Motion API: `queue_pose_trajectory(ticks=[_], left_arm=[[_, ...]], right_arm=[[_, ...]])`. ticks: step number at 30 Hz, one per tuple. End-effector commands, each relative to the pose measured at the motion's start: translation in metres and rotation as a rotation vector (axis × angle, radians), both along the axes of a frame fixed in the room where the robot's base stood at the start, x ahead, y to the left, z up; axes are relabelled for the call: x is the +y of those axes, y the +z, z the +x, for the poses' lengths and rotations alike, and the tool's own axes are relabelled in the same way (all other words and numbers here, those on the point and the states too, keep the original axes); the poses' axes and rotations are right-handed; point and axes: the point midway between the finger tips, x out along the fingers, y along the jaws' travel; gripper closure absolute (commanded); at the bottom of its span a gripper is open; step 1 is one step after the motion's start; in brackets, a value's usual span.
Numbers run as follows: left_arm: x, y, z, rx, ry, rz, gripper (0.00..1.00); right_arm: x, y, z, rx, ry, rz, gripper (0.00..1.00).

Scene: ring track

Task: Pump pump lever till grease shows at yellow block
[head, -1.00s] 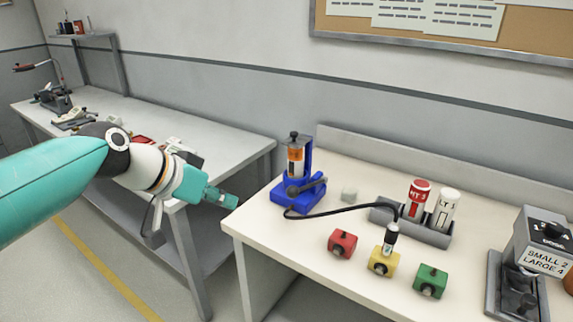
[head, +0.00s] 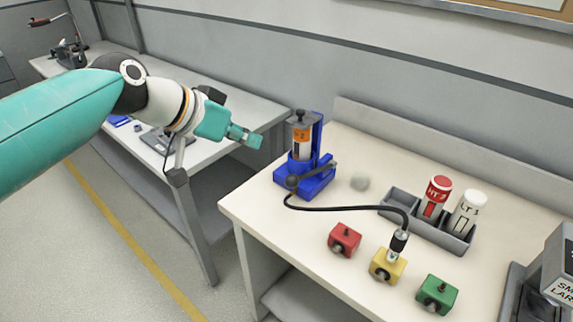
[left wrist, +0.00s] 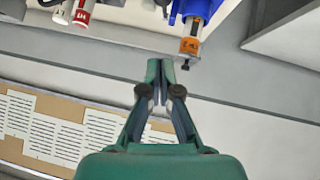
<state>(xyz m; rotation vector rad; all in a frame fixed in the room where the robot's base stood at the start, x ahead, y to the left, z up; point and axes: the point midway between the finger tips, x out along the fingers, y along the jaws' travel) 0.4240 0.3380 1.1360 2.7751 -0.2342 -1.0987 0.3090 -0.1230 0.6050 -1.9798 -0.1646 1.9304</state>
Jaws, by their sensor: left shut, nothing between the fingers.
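The blue grease pump (head: 304,166) stands at the left end of the cream bench, with an orange-banded cartridge upright in it. Its pump lever (head: 316,170) has a dark ball end low at the pump's front. A black hose runs from the pump to a coupler (head: 399,243) on the yellow block (head: 387,267). No grease can be made out at the block. My left gripper (head: 255,141) is shut and empty, in the air left of the pump and apart from it. The left wrist view shows its closed fingers (left wrist: 166,66) and the pump upside down (left wrist: 194,22). My right gripper is out of view.
A red block (head: 344,239) and a green block (head: 436,294) flank the yellow one. A grey tray (head: 400,203) holds a red-capped and a white-capped cartridge. A whitish lump (head: 360,183) lies right of the pump. A grey-white machine (head: 553,270) stands at the right edge.

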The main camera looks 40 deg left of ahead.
Motion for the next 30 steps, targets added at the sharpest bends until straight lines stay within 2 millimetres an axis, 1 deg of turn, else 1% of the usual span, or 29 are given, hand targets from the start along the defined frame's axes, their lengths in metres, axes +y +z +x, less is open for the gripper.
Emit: queue_pose_trajectory(ticks=[5, 11, 14, 24, 27, 30], left_arm=[[0.001, -0.001, 0.0, 0.002, 0.003, -0.001, 1.0], [-0.002, -0.012, 0.011, 0.004, 0.003, -0.002, 1.0], [-0.005, -0.023, 0.022, 0.005, 0.003, -0.002, 1.0], [-0.018, -0.069, 0.071, 0.006, 0.003, -0.001, 1.0], [-0.02, -0.086, 0.07, 0.004, 0.006, -0.001, 1.0], [-0.023, -0.097, 0.071, 0.002, 0.007, -0.001, 1.0]], right_arm=[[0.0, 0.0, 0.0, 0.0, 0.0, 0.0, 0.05], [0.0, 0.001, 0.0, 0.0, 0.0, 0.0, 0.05], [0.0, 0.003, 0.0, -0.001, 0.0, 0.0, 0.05], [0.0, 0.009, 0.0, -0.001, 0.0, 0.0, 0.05], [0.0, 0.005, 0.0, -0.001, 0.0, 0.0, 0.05], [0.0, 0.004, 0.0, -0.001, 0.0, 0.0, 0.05]])
